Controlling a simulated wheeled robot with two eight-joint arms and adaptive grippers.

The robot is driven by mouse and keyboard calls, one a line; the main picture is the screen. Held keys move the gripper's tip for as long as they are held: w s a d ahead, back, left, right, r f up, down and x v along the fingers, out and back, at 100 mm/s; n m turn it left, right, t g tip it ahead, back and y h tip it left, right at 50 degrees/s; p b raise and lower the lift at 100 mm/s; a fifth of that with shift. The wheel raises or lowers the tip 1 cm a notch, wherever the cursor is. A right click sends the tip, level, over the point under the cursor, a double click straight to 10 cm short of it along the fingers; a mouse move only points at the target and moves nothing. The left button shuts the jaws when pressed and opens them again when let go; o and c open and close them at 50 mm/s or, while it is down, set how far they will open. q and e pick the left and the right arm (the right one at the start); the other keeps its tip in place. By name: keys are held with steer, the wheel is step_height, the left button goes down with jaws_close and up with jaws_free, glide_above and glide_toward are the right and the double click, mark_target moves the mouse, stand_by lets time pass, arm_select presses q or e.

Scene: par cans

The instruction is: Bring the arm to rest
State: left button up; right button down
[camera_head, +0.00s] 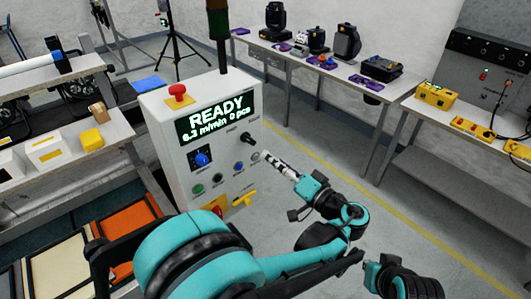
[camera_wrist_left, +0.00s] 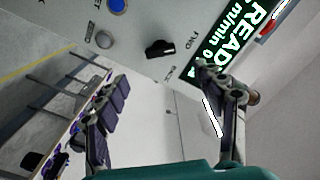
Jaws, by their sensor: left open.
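A grey control box (camera_head: 160,125) stands at the centre left, with a lit display (camera_head: 215,118) reading "READY 6.2 m/min 0 pcs". My left gripper (camera_head: 272,160) is just to the right of the box face, beside its lower right knobs. In the left wrist view its two fingers (camera_wrist_left: 167,115) are spread wide with nothing between them. The black selector knob (camera_wrist_left: 160,48) lies beyond the fingertips, apart from them; it also shows in the head view (camera_head: 248,138). My right gripper does not show.
The box carries a red mushroom button (camera_head: 178,92) on top, a blue dial (camera_head: 201,159) and a yellow-red switch (camera_head: 243,200). A bench (camera_head: 40,145) with boxes is at the left. A long table (camera_head: 290,65) with stage lights stands behind.

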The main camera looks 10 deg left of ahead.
arm_select(q)
steer(key=shift+s+d, duration=0.35)
steer(key=shift+d, duration=0.05)
steer(key=s+a+f+m+g+h, duration=0.2)
steer(key=s+a+f+g+h, duration=0.35)
steer(key=a, duration=0.75)
steer(key=s+d+f+h, duration=0.1)
steer(key=s+f+h, duration=0.2)
steer(key=s, duration=0.3)
steer(key=s+d+f+n+t+h, duration=0.1)
steer(key=s+d+f+h, duration=0.1)
steer(key=s+h, duration=0.3)
steer(key=shift+s+f+h, duration=0.35)
steer(key=shift+s+f, duration=0.3)
steer(key=shift+s, duration=0.2)
steer(key=shift+t, duration=0.25)
